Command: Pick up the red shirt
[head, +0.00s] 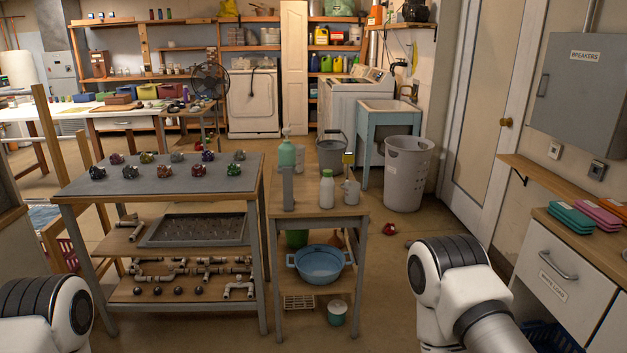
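A small red item (389,228) lies on the floor in front of the grey laundry bin, left of my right arm; it may be the red shirt, but it is too small to tell. No other thing in view is clearly a red shirt. White and black links of my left arm show at the lower left and of my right arm at the lower right. Neither gripper is in view.
A grey-topped table (150,183) with small colored items stands at left, beside a narrow wooden cart (350,201) with bottles. A grey bin (407,177) and blue utility sink (388,120) stand behind. At right is a drawer cabinet (560,290). Floor between cart and cabinet is partly clear.

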